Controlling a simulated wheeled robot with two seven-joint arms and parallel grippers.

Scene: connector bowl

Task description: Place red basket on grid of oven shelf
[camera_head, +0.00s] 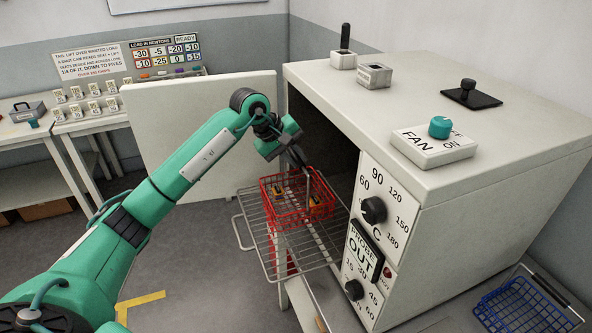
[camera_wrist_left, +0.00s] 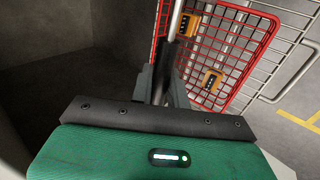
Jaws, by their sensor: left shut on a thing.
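The red wire basket (camera_head: 300,219) is at the pulled-out wire oven shelf (camera_head: 318,248), in front of the open oven chamber. A few small dark and orange parts lie in it. My left gripper (camera_head: 297,158) is above the basket, shut on its upright grey handle. In the left wrist view the fingers (camera_wrist_left: 165,88) close around that handle, with the red basket wall (camera_wrist_left: 256,52) beyond and the shelf wires (camera_wrist_left: 298,42) to the right. I cannot tell whether the basket's bottom touches the grid. My right gripper is not in view.
The oven (camera_head: 480,160) stands on the right, its pale door (camera_head: 200,125) swung open to the left behind my arm. A blue wire basket (camera_head: 520,308) is at the lower right. A bench with small blocks (camera_head: 92,108) stands at the far left. Floor between is clear.

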